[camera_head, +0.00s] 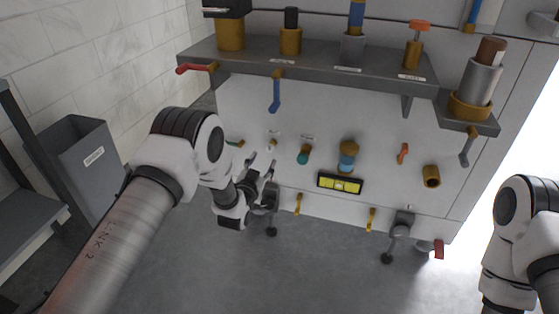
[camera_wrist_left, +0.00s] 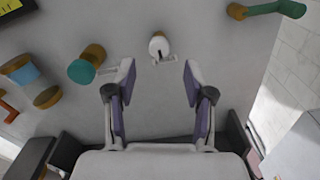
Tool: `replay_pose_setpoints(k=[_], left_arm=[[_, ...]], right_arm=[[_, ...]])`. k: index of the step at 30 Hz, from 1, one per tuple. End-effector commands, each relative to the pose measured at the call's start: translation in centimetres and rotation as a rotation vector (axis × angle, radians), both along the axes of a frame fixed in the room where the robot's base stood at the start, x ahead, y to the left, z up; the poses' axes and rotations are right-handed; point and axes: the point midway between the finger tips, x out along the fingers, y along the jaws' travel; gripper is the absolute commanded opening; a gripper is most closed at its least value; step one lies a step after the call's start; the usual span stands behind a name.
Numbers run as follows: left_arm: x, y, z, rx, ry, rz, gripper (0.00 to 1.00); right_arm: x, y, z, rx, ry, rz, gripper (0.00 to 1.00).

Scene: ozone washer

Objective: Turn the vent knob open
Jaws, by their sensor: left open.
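Several knobs sit on the white panel of the machine, and their labels are too small to read, so I cannot tell which is the vent knob. In the left wrist view a small pale knob (camera_wrist_left: 158,45) stands out from the panel, just ahead of the gap between my left fingertips (camera_wrist_left: 158,72). A teal knob with a brown base (camera_wrist_left: 86,64) lies to its left. In the head view the teal knob (camera_head: 304,154) is right of the small pale knob (camera_head: 272,142). My left gripper (camera_head: 263,164) is open and empty, below the pale knob and apart from it. My right gripper is out of view.
A brown-and-green lever (camera_wrist_left: 266,10) is at the upper right of the wrist view. A grey shelf (camera_head: 320,68) with a blue-handled lever (camera_head: 275,96) juts out above the knobs. A yellow display (camera_head: 340,184) is at right. A grey bin (camera_head: 85,160) stands at left.

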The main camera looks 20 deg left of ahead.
Motion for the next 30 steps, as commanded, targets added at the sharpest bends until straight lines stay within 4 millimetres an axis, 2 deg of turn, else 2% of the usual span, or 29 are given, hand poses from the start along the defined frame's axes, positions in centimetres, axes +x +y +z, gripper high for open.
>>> replay_pose_setpoints(k=[3, 9, 17, 20, 21, 22, 30], left_arm=[[2.5, -0.2, -0.4, 0.000, -0.004, -0.001, 0.53], [5.3, -0.2, -0.2, -0.001, 0.000, -0.001, 0.53], [5.7, -0.2, 0.0, -0.001, 0.003, 0.000, 0.53], [5.7, -0.2, 0.0, -0.001, 0.003, 0.000, 0.21], [5.7, -0.2, 0.0, -0.001, 0.003, -0.001, 0.07], [5.7, -0.2, 0.0, -0.001, 0.003, -0.001, 0.00], [5.6, -0.2, 0.0, 0.005, 0.003, -0.001, 0.00]], right_arm=[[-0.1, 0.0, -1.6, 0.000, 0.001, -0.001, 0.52], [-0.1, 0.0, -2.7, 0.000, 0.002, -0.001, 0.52], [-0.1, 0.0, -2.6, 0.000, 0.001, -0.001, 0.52], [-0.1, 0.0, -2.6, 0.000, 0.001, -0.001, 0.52], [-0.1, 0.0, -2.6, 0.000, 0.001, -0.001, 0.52], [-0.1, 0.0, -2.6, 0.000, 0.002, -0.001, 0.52], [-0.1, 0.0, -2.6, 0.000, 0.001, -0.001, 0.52]])
